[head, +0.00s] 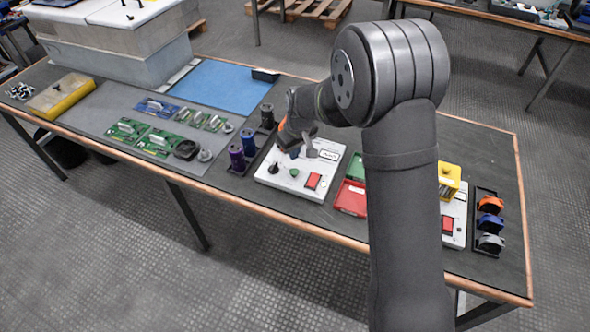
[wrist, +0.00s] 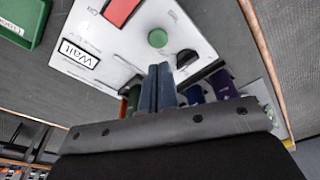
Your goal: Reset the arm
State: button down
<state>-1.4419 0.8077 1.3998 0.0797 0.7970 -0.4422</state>
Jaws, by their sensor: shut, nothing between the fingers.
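My gripper (head: 309,150) is over the white panel in the middle of the bench, partly hidden by my own arm in the head view. In the wrist view my gripper (wrist: 158,72) has its two dark blue-grey fingers together with nothing between them. The white panel (wrist: 110,42) carries a "Wait" label (wrist: 80,53), a green round button (wrist: 157,38), a red rectangle (wrist: 121,10) and a dark knob (wrist: 186,58). In the head view the green button (head: 293,173) is clear of my fingers.
Green boards (head: 127,129) lie farther left. A red bin (head: 351,198) is to the right. A blue mat (head: 222,85) lies behind, bare over most of its surface.

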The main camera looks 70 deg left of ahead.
aim_at(294, 170)
jog(key=shift+f, duration=2.75)
jog(key=shift+w, duration=0.15)
